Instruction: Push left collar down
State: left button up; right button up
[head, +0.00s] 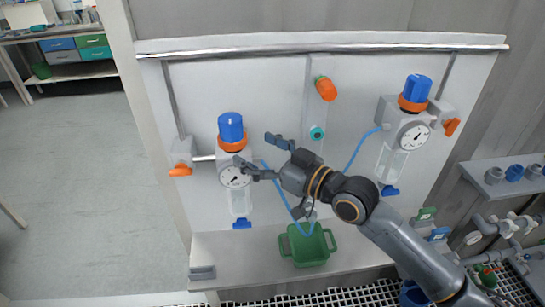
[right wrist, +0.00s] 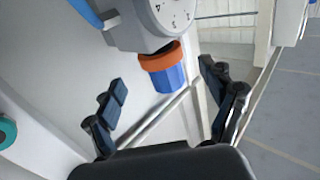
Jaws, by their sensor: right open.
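The left vessel (head: 238,200) hangs on the white panel, with a gauge, a clear bowl and a blue cap (head: 231,126) on top. The left collar (head: 232,144) is an orange ring just below that cap. In the right wrist view the collar (right wrist: 161,55) and blue cap (right wrist: 169,79) show upside down. My right gripper (head: 256,150) is open, just right of the left vessel in the head view. In the right wrist view the cap lies between the two spread fingers in the picture, with no visible contact. My left gripper is not in view.
A similar right vessel (head: 406,125) hangs on the panel (head: 280,90). An orange knob (head: 326,89) and a teal port (head: 317,133) are between them. An orange lever (head: 180,170) is left of the left vessel. A green bin (head: 308,245) stands on the ledge below.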

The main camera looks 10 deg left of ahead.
jog(key=v, duration=0.4)
jog(key=shift+s+d, duration=0.25)
jog(key=shift+d, duration=0.1)
jog(key=shift+f, duration=0.1)
